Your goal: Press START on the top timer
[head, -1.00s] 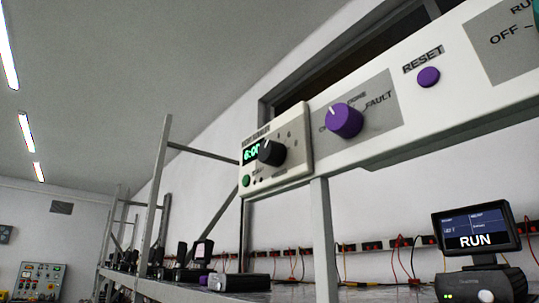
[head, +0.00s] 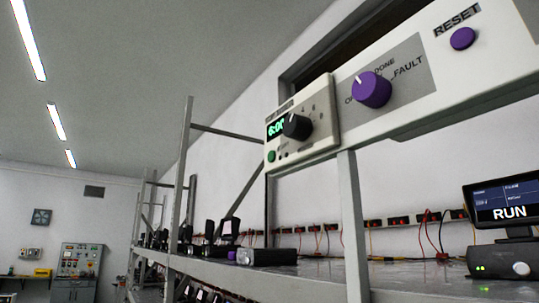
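The top timer (head: 318,128) is a cream box mounted on the rack's upper white beam, with a green lit display (head: 276,130) that seems to read 6:00, partly covered by its black knob (head: 296,126). A small green button (head: 271,156) sits at its lower left; the label beside it is too small to read. Neither of my grippers shows in the head view.
The beam (head: 412,110) also carries a purple knob (head: 371,90) and a purple RESET button (head: 463,39). Below, a shelf (head: 330,276) holds black devices and a screen (head: 511,199) reading RUN. A grey post (head: 353,225) stands under the timer. A control cabinet (head: 82,268) stands far left.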

